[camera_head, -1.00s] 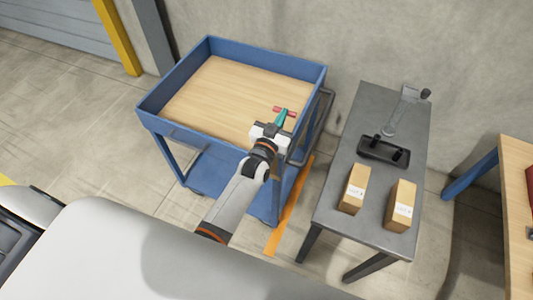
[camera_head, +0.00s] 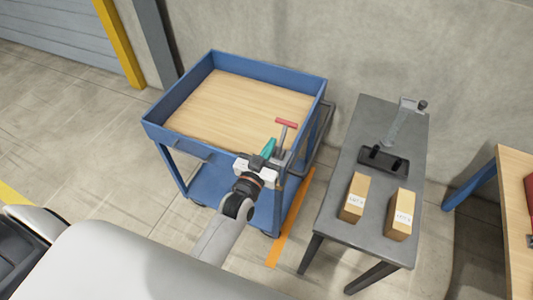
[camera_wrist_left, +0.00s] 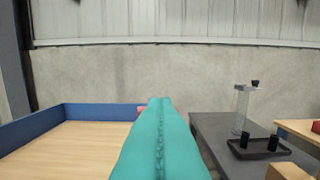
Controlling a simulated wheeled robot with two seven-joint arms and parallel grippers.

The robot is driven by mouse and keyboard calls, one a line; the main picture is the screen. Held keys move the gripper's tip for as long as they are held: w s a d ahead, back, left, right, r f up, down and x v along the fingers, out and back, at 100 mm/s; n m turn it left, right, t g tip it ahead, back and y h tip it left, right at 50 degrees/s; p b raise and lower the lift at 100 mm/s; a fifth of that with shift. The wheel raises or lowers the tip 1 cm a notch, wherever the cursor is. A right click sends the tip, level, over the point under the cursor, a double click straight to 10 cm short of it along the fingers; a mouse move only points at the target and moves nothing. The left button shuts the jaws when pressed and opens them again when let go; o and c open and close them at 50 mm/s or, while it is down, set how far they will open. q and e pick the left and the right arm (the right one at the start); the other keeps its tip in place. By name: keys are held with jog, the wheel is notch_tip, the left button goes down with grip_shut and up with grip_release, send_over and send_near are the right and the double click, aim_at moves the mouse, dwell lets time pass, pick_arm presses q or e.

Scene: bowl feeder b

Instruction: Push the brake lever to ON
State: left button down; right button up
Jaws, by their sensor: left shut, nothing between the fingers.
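The brake lever has a red crossbar (camera_head: 287,123) on a grey stem, standing at the near right corner of the blue cart (camera_head: 178,144) in the head view. My left gripper (camera_head: 268,148), with teal fingers, is shut and empty. In the head view it is to the left of the lever's stem and nearer to me, with a small gap to the red bar. In the left wrist view, the fingers hide most of the red bar (camera_wrist_left: 141,109). No ON marking is readable. My right gripper is out of view.
A grey table (camera_head: 325,217) stands right of the cart, with two cartons (camera_head: 354,199) (camera_head: 400,217), a black tray (camera_head: 384,163) and a clear column with a black knob (camera_head: 422,105). A wooden-topped bench (camera_head: 512,195) is at far right. The cart's top is empty.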

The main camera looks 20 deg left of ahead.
pick_arm(q)
jog(key=shift+s+r, duration=0.1)
jog(key=shift+s, duration=1.05)
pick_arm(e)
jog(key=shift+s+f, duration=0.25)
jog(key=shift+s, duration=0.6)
